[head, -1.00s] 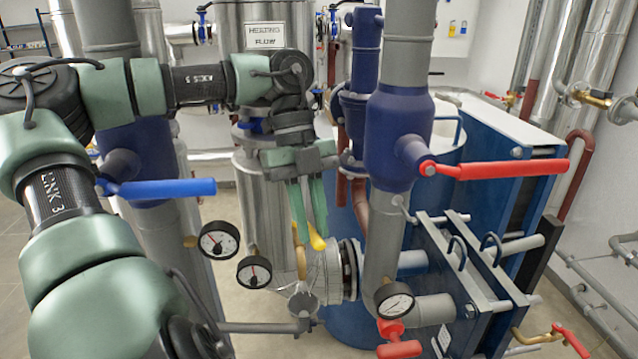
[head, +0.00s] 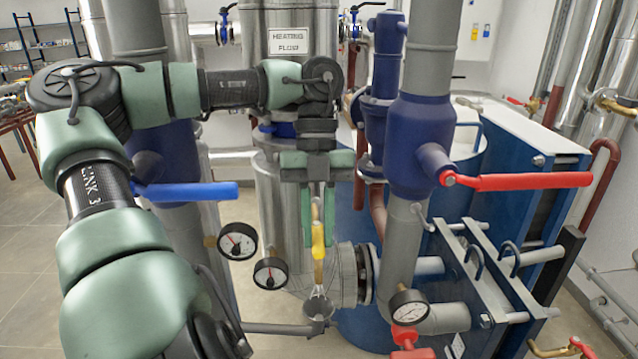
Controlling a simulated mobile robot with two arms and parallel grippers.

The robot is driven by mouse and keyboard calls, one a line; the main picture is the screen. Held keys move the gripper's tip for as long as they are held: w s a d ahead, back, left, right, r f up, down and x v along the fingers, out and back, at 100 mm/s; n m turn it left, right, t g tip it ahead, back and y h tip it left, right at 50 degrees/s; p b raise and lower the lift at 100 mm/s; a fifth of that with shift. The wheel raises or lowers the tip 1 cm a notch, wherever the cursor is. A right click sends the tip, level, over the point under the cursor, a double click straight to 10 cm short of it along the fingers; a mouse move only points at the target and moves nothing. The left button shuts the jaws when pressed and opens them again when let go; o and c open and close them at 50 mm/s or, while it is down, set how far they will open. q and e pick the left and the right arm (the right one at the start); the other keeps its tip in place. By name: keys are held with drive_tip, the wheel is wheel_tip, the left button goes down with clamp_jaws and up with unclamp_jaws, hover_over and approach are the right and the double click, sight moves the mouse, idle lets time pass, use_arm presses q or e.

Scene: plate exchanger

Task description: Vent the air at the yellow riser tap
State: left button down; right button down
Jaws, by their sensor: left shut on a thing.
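The yellow riser tap (head: 318,240) sits on a small brass pipe (head: 319,275) in the middle of the head view, in front of the silver insulated pipework. My left gripper (head: 318,236) points down from above, with its green fingers on both sides of the yellow handle. It is shut on this handle. The fingers partly hide the top of the tap. A small grey funnel (head: 318,306) is below the brass outlet. I cannot make out any water or air coming out. My right gripper is not in view.
Two round gauges (head: 237,241) (head: 270,272) are left of the tap, and a third gauge (head: 408,306) is at its lower right. A blue lever (head: 190,191) and a red lever (head: 520,181) stick out on either side. A blue plate exchanger (head: 500,240) fills the right.

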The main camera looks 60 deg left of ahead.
sight(317, 229)
use_arm(q)
drive_tip(key=c, duration=1.3)
unclamp_jaws()
drive_tip(key=shift+a, duration=0.1)
drive_tip(key=shift+r, duration=0.1)
drive_tip(key=b+v, duration=0.1)
drive_tip(key=v, duration=0.6)
drive_tip(key=shift+w+a+r, duration=0.1)
drive_tip(key=shift+a+r, duration=0.05)
drive_tip(key=shift+r, duration=0.15)
